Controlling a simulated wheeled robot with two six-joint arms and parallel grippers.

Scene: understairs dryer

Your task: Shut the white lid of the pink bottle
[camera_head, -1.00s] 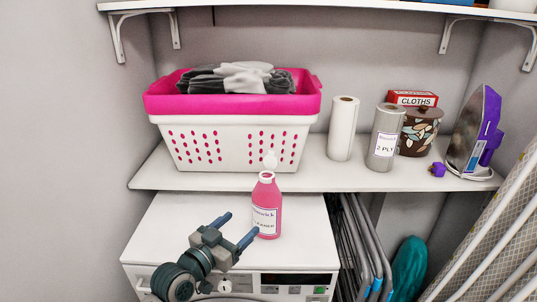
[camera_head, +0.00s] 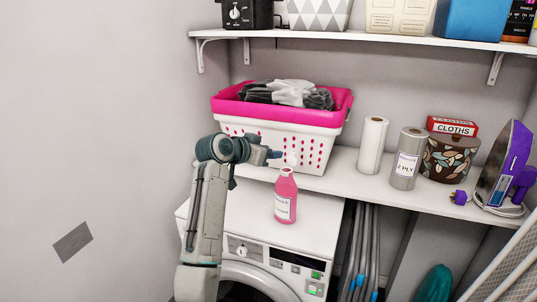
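The pink bottle (camera_head: 285,200) stands upright on top of the white washing machine. Its white lid (camera_head: 291,160) stands up above the bottle's neck, so it looks open. My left gripper (camera_head: 278,155) is at the height of the lid, just to its left. Its blue fingertips point right, towards the lid, and I cannot tell whether they touch it. The gripper shows nearly side-on, so the gap between its fingers is hidden. My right gripper is not in view.
A pink and white basket (camera_head: 330,118) with dark and grey cloth stands on the shelf (camera_head: 345,174) behind the bottle. Paper rolls (camera_head: 371,146), a patterned pot (camera_head: 450,160) and a purple iron (camera_head: 505,170) stand to the right. The machine top (camera_head: 315,215) right of the bottle is clear.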

